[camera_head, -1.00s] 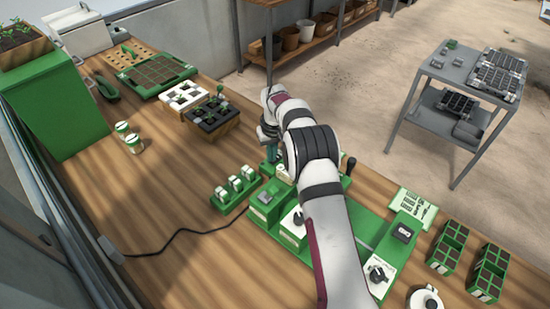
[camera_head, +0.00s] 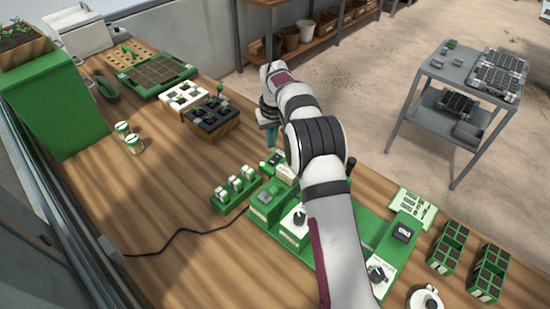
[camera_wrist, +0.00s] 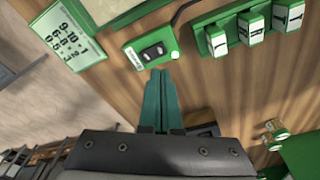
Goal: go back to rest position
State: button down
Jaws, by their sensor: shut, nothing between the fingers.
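My gripper (camera_head: 272,137) is above the wooden bench in the head view, at the far edge of the green seeder machine (camera_head: 347,224). My own arm hides much of the machine. In the wrist view my gripper (camera_wrist: 160,75) shows two teal fingers pressed together with nothing between them. The finger tips lie in the picture just below a small green box with a black rocker switch (camera_wrist: 152,53). The fingers look clear of the box and its switch.
Black and white seedling trays (camera_head: 213,130) sit farther back. Green pot blocks (camera_head: 447,247) stand at the right. A grey cart (camera_head: 455,75) is beyond the bench. Bench left of the rack is mostly clear, with a black cable.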

jog(key=shift+r, duration=0.4)
jog(key=s+d+r+m+g, duration=0.1)
jog(key=s+d+r+m, duration=0.1)
jog(key=s+r, duration=0.6)
jog(key=s+d+r+m, duration=0.1)
jog(key=s+r+m, duration=0.1)
jog(key=s+r, duration=0.6)
jog(key=s+f+m, duration=0.2)
jog(key=s, duration=1.2)
jog(key=s+f+m+g+y, duration=0.1)
jog(key=s+f+m, duration=0.1)
jog(key=s, duration=1.2)
jog(key=shift+s+d+f+m, duration=0.15)
jog(key=shift+d+f+m, duration=0.15)
jog(key=shift+f, duration=0.35)
